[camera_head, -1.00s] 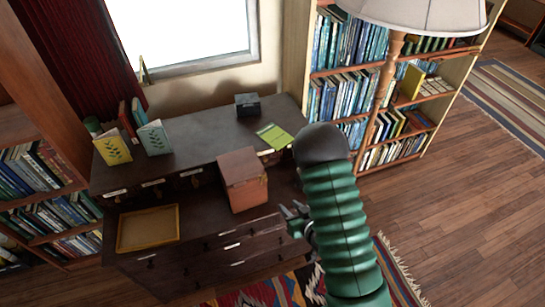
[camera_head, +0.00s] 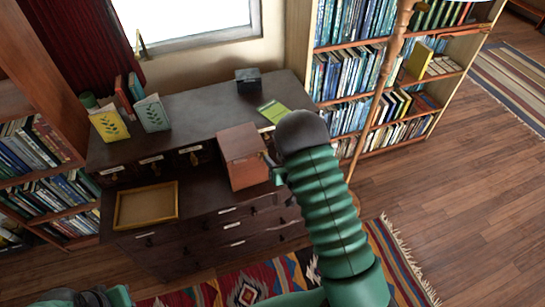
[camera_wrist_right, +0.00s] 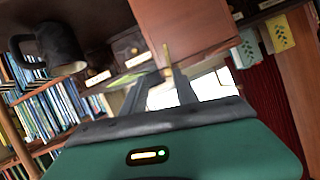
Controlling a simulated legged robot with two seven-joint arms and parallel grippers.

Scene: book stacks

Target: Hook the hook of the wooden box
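The reddish-brown wooden box (camera_head: 243,157) stands on the lower surface of the dark desk; its lid looks down. It fills the upper middle of the right wrist view (camera_wrist_right: 185,25). A small brass piece (camera_wrist_right: 166,55), apparently the hook, shows by the box's edge, just beyond my right fingertips. My right gripper (camera_head: 275,170) is at the box's right side, largely hidden by my arm in the head view. In the wrist view its two fingers (camera_wrist_right: 165,75) are apart, with nothing clearly held between them. My left gripper (camera_head: 95,297) is at the bottom left edge, partly cut off.
The dark desk (camera_head: 200,103) has a raised back shelf. An empty wooden tray (camera_head: 146,206) lies left of the box. Bookshelves flank the desk.

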